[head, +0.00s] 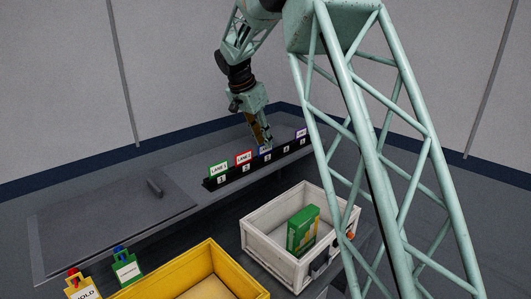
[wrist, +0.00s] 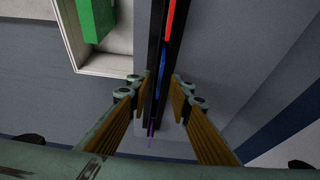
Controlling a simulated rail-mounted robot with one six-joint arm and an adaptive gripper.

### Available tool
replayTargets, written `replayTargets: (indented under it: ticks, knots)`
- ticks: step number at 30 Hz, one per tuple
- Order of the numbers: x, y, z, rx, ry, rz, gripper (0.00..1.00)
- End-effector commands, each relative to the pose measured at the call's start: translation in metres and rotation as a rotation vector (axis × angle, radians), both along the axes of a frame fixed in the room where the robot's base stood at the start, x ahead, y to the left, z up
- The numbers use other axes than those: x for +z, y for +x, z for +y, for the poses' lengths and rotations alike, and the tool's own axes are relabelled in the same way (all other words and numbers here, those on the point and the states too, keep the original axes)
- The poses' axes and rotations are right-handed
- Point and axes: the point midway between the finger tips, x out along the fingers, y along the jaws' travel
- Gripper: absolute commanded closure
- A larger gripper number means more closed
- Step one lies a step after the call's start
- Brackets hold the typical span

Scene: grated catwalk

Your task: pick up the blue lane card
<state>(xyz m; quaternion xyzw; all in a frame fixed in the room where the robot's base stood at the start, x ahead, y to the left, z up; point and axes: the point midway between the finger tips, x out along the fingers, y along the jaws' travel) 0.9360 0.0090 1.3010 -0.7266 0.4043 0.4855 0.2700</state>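The blue lane card (head: 265,150) stands in the black card rack (head: 233,175), between the red card (head: 244,158) and the purple card (head: 302,133). My gripper (head: 264,142) points down at it from above and covers part of it in the head view. In the wrist view the blue card (wrist: 162,78) shows edge-on as a thin blue strip. My open fingers (wrist: 161,82) lie on either side of the strip, with a gap visible on both sides. Nothing is held.
A green card (head: 218,169) stands at the rack's left end. A white crate (head: 268,253) with a green box (head: 303,230) stands in front of the rack. The grey surface (head: 110,220) left of the rack is mostly clear.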

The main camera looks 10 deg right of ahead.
Motion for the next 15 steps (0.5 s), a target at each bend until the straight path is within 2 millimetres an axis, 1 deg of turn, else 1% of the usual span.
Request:
replayTargets:
  ticks: [3,7,11,15]
  knots:
    - [-0.012,0.002,-0.005,-0.001,-0.001,0.002,0.81]
    - [-0.022,0.004,-0.008,0.000,0.000,0.001,0.81]
    - [-0.026,0.005,-0.009,-0.001,0.000,0.000,0.81]
    - [-0.026,0.005,-0.009,-0.001,0.000,0.000,0.81]
